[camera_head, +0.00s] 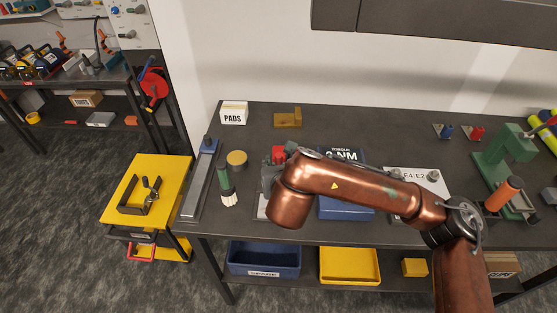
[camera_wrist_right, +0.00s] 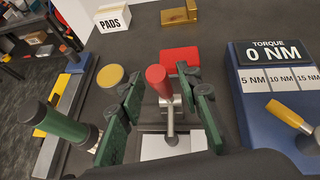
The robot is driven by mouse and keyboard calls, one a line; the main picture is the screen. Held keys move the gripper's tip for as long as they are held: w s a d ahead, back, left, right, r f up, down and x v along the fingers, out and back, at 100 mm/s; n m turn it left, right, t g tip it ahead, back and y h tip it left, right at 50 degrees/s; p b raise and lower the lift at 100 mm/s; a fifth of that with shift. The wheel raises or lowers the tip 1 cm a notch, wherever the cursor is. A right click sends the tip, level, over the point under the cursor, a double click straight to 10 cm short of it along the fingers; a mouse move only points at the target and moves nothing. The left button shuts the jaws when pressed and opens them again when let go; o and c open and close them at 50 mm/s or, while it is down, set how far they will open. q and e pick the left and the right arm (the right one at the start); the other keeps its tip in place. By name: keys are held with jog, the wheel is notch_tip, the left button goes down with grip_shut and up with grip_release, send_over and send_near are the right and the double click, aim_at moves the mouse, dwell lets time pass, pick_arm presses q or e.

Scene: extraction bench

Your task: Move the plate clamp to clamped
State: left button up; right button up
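The plate clamp (camera_wrist_right: 169,122) shows in the right wrist view as a metal toggle with a red handle grip (camera_wrist_right: 157,78), which points up and away from its metal shaft. A red block (camera_wrist_right: 180,57) lies just behind it. My right gripper (camera_wrist_right: 161,80) has its two green fingers spread, one on each side of the red handle, with a gap to it; it is open. In the head view my copper right arm hides most of the clamp and gripper. A white plate (camera_wrist_right: 168,146) lies under the clamp, partly hidden. My left gripper is in neither view.
A blue torque unit reading 0 NM (camera_wrist_right: 271,52) stands close on the right. A green-handled brush (camera_head: 224,182) and a yellow disc (camera_head: 237,158) are on the left. A PADS box (camera_head: 233,117) and a brass block (camera_head: 288,118) stand behind on the dark bench.

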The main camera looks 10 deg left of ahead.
jog(key=shift+o, duration=0.2)
jog(key=shift+d, duration=0.1)
jog(key=v, duration=1.2)
jog(key=shift+a+f, duration=0.1)
jog(key=shift+a, duration=0.1)
